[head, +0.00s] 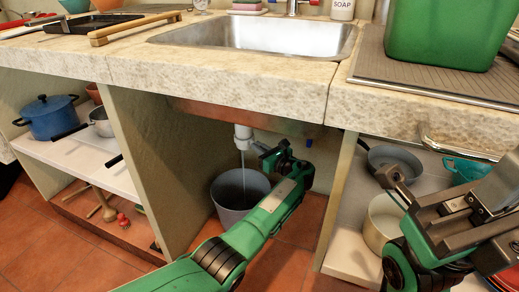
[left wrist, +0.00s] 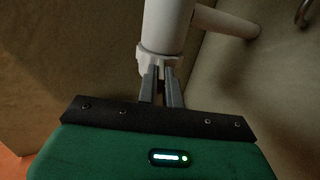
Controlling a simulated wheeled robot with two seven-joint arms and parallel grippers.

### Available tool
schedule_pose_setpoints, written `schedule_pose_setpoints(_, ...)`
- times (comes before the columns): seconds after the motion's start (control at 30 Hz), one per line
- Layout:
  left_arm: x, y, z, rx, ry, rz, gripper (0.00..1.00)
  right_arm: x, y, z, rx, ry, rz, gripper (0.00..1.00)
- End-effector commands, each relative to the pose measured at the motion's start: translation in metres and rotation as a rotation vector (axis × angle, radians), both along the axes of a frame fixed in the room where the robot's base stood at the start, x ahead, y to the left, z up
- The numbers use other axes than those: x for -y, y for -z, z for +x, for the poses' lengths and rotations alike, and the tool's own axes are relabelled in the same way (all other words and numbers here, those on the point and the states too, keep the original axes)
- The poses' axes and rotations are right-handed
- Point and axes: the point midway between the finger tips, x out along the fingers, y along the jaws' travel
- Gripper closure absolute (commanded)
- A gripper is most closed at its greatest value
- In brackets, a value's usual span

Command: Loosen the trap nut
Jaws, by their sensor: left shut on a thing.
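The white trap nut (left wrist: 154,60) is a ribbed collar on the white drain pipe (left wrist: 166,25) under the sink. In the head view the pipe and nut (head: 243,143) hang below the basin. My left gripper (head: 262,150) reaches in under the counter and is shut on the nut. Its two grey fingers (left wrist: 162,82) meet the nut from below in the left wrist view and cover part of it. A thin stream of water falls from the pipe into a grey bucket (head: 228,212) below. My right gripper (head: 425,190) is outside, in front of the right-hand shelves, away from the nut; its jaw opening is unclear.
Cabinet panels (head: 150,165) stand on both sides of the space under the sink (head: 250,37). A blue pot (head: 50,117) is on the left shelf. A pan (head: 395,160) and a cream pot (head: 383,222) are on the right, close to my right arm. A side pipe (left wrist: 225,20) runs to the wall.

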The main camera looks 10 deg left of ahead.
Motion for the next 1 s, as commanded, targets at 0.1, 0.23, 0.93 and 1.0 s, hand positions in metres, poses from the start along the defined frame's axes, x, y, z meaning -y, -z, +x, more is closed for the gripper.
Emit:
schedule_pose_setpoints(0.1, -0.001, 0.001, 0.000, -0.002, -0.001, -0.002, 1.00, 0.000, 0.000, 0.000, 0.000, 0.000, 0.000, 1.00)
schedule_pose_setpoints(0.23, -0.001, 0.001, 0.000, -0.002, -0.001, -0.002, 0.91, 0.000, 0.000, 0.000, 0.001, 0.000, 0.000, 1.00)
schedule_pose_setpoints(0.93, -0.003, -0.002, -0.003, -0.001, 0.090, -0.001, 0.71, 0.001, -0.013, 0.000, -0.002, -0.001, 0.004, 1.00)
schedule_pose_setpoints(1.0, -0.004, -0.002, -0.005, -0.002, 0.131, 0.000, 0.71, 0.001, -0.018, 0.000, -0.002, -0.001, 0.004, 1.00)
